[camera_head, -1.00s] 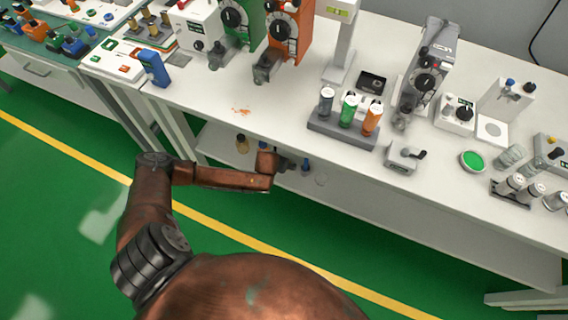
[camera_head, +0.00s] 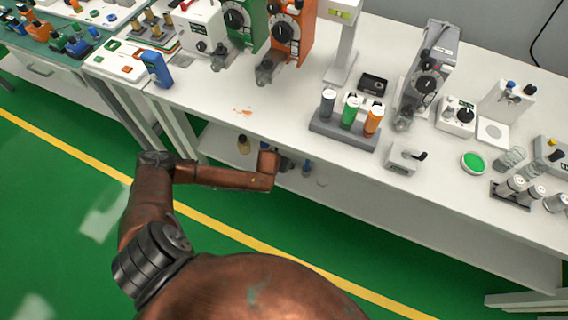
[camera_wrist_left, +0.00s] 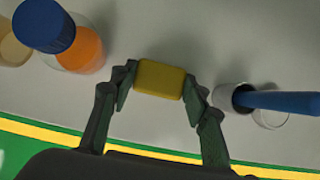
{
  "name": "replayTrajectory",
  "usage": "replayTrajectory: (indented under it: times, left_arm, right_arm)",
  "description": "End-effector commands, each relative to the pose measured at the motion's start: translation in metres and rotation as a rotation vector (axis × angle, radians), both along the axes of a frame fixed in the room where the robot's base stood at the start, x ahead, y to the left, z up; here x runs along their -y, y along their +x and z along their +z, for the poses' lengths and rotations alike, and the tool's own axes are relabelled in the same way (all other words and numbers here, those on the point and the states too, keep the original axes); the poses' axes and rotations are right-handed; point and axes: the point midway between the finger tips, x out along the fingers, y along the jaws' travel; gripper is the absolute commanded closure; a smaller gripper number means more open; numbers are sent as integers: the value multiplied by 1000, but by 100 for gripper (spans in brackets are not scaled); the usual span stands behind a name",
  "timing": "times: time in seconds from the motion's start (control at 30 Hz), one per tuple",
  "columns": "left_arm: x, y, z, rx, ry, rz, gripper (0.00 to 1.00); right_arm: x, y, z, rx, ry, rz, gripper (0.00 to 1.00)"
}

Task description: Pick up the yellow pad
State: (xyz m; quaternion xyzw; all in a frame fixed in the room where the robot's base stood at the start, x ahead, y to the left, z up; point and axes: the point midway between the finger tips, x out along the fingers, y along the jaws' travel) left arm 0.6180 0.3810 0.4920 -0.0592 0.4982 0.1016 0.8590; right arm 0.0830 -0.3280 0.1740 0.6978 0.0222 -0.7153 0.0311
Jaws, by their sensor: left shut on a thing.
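The yellow pad (camera_wrist_left: 160,79) is a small block with rounded edges, in the middle of the left wrist view. My left gripper (camera_wrist_left: 158,88) has a finger on each side of it and is shut on it. The pale surface shows behind the pad; I cannot tell whether the pad touches it. In the head view my left arm reaches to the lower shelf under the white table, and its gripper and the pad are hidden there. My right gripper is not in view.
In the left wrist view, an orange bottle with a blue cap (camera_wrist_left: 78,48) stands left of the pad. A cup with a blue handle (camera_wrist_left: 235,97) is at the right. In the head view, the white table (camera_head: 225,105) overhangs the shelf (camera_head: 350,198).

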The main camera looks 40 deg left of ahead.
Motion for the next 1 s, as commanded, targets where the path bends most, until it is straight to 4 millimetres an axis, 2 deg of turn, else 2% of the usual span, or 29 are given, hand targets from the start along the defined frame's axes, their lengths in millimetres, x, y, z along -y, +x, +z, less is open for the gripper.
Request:
replayTrajectory:
  times: [0.03,0.27,0.3,0.7,1.0]
  left_arm:
    - [0,1,7,3,1,0,74]
    - [-1,2,36,6,1,0,74]
    - [2,-13,31,-2,1,-1,74]
    - [25,-102,31,-2,-2,-2,74]
    - [37,-156,29,0,0,0,74]
  right_arm:
    - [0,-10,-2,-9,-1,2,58]
    - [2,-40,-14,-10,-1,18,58]
    - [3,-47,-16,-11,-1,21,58]
    - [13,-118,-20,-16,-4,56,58]
    - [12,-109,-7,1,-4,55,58]
